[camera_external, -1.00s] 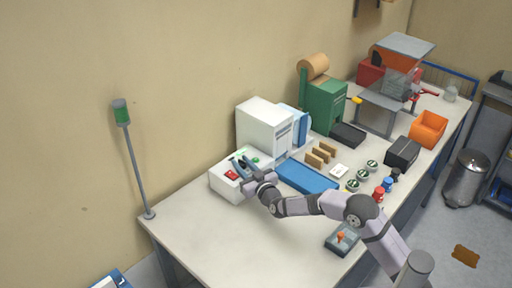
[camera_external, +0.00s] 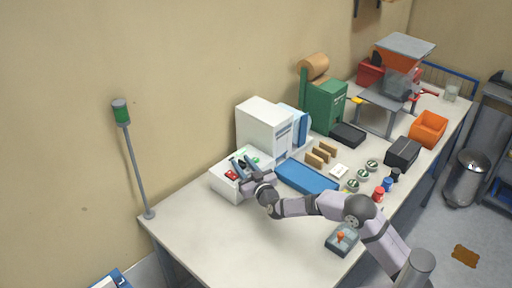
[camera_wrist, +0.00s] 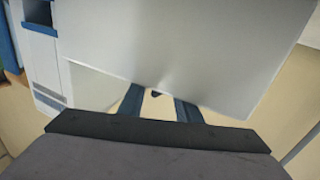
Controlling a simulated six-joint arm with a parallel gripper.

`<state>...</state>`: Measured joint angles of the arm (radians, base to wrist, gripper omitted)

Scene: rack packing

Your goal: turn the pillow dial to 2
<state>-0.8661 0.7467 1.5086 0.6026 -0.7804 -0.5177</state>
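A low white control box (camera_external: 222,188) sits at the left end of the bench, with a red button (camera_external: 231,175) and a green light (camera_external: 256,160) on top. No dial or number marks can be made out on it. My gripper (camera_external: 241,162) is over the box top, its two blue-grey fingers spread apart. In the wrist view the fingers (camera_wrist: 158,103) are also apart, with a small dark thing (camera_wrist: 155,93) between them. I cannot tell whether that is the dial, or whether the fingers touch it.
A tall white machine (camera_external: 262,128) stands right behind the box. A blue tray (camera_external: 308,178) lies to the right, with a green machine (camera_external: 324,106) beyond. A joystick box (camera_external: 343,238) is at the front edge. The left front bench top is clear.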

